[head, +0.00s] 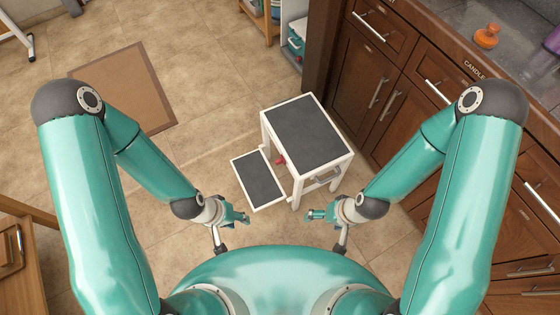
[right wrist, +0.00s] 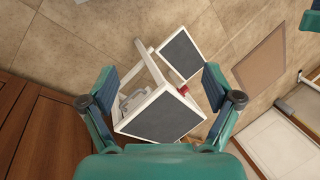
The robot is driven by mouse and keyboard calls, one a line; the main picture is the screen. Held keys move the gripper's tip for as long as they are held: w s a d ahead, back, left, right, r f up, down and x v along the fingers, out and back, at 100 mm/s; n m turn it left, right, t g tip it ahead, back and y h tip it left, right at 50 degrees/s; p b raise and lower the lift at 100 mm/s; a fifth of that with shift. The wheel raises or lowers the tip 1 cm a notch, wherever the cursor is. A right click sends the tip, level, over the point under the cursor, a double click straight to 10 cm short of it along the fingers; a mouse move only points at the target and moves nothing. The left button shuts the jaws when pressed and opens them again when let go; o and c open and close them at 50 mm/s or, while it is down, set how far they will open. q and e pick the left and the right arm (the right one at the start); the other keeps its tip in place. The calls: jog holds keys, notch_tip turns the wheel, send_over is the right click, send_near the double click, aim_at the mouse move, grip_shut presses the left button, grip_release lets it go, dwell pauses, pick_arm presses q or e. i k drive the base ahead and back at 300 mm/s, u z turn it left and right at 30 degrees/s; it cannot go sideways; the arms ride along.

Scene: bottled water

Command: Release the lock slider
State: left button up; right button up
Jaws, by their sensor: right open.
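A white folding step stool with dark grey treads (head: 308,136) stands on the tile floor, and its lower step (head: 258,180) is folded out to the left. A small red part (head: 281,160), seemingly the lock slider, sits on the frame between the two treads. It also shows in the right wrist view (right wrist: 183,90). A grey metal piece (head: 322,181) is on the stool's near right side. My left gripper (head: 244,217) is in front of the lower step, apart from it; its jaws are too small to judge. My right gripper (head: 311,215) is open and empty, in front of the stool.
Brown wooden cabinets (head: 378,90) with a counter line the right side, close to the stool. A brown mat (head: 125,85) lies on the floor at the upper left. A wooden piece (head: 18,255) stands at the lower left. Floor left of the stool is clear.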

aim_at(279, 161)
jog(key=z, duration=1.1)
jog(key=k, duration=1.4)
jog(key=u, duration=1.35)
jog(key=i, duration=1.05)
